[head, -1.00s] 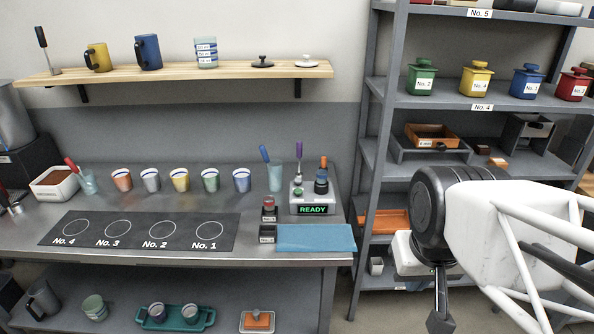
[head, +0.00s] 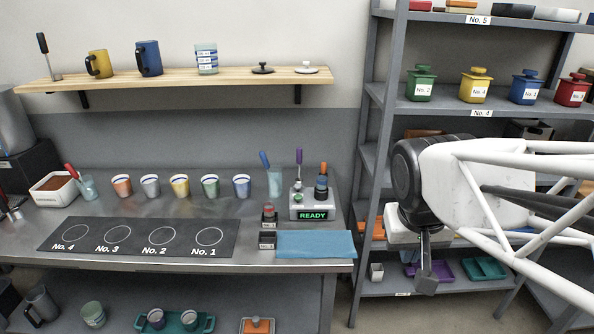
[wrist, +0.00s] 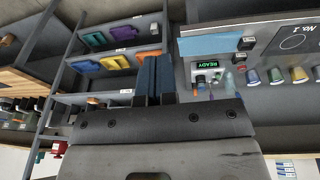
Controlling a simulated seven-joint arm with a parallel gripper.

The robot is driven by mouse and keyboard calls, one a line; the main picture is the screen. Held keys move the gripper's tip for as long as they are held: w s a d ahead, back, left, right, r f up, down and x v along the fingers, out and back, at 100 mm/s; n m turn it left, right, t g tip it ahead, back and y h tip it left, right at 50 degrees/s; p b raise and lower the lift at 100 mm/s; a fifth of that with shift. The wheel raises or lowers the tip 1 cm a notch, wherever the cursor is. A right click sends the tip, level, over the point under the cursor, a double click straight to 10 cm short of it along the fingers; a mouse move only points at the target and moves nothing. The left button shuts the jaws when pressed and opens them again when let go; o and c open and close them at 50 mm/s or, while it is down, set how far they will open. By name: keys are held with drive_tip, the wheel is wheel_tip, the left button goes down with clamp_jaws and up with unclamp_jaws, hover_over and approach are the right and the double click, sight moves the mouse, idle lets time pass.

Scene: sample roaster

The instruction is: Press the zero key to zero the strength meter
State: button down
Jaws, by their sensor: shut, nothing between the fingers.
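The strength meter (head: 312,213) is a small grey box with a green READY display, at the right end of the steel counter. Small knobs and upright tools stand on or right behind its top; I cannot tell which part is the zero key.
A blue cloth (head: 316,244) lies in front of the meter, beside small dark blocks (head: 268,241). A row of cups (head: 181,186) and a black numbered mat (head: 138,237) lie to the left. The grey rack (head: 375,130) stands at the right, close behind my gripper.

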drive_tip(key=w+r+h, duration=0.2)
drive_tip(key=w, duration=1.2)
drive_tip(key=t+h, duration=0.4)
hover_over(297, 185)
wheel_tip(297, 185, down, 16)
drive_tip(key=shift+a, duration=0.15)
drive_tip(key=shift+f, duration=0.15)
drive_tip(key=shift+f, duration=4.25)
drive_tip(key=shift+f, duration=0.55)
